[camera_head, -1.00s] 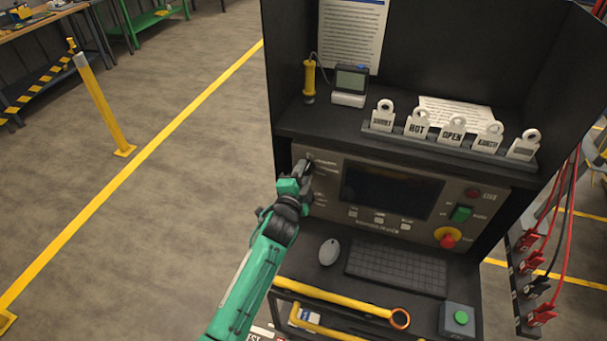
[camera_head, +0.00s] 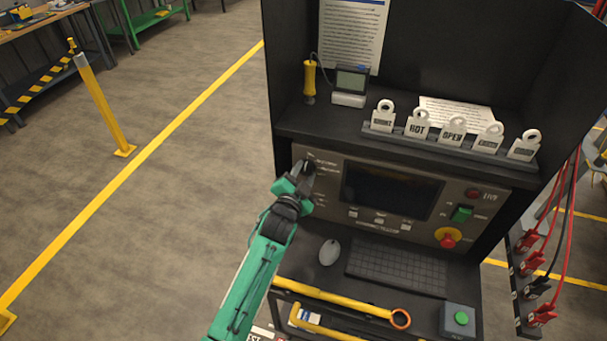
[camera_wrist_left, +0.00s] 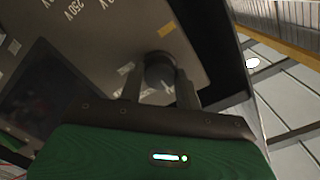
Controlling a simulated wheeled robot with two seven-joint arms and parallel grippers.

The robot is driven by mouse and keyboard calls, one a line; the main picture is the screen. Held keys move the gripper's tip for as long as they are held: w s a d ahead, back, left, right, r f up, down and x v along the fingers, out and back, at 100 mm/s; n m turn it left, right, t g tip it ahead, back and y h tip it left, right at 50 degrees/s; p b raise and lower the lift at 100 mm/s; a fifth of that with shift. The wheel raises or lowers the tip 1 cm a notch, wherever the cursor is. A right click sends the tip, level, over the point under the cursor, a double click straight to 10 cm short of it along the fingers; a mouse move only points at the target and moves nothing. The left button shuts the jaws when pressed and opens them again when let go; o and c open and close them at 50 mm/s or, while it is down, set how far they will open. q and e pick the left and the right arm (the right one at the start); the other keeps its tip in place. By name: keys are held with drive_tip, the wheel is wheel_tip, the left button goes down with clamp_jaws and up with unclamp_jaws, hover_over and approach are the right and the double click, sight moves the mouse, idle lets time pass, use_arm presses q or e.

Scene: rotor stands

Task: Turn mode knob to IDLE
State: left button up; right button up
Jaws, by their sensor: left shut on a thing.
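The mode knob (camera_wrist_left: 158,72) is a dark round knob on the grey control panel (camera_wrist_left: 112,40). In the left wrist view it sits between the two fingers of my left gripper (camera_wrist_left: 160,88), which is shut on it. In the head view my left gripper (camera_head: 306,172) reaches the upper left of the panel and hides most of the knob. Small labels surround the knob, but their words are too small or blurred to read, so I cannot tell the knob's setting. My right gripper is not in view.
The panel has a dark screen (camera_head: 392,190), a green switch (camera_head: 461,214) and a red stop button (camera_head: 447,239). A shelf above holds several tags (camera_head: 452,132) and a small meter (camera_head: 350,86).

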use_arm(q)
drive_tip(key=shift+f, duration=0.1)
drive_tip(key=o, duration=0.9)
drive_tip(key=shift+o, duration=0.5)
drive_tip(key=b+v, duration=0.4)
drive_tip(key=v, duration=0.9)
drive_tip(key=shift+s, duration=0.4)
drive_tip(key=shift+a, duration=0.2)
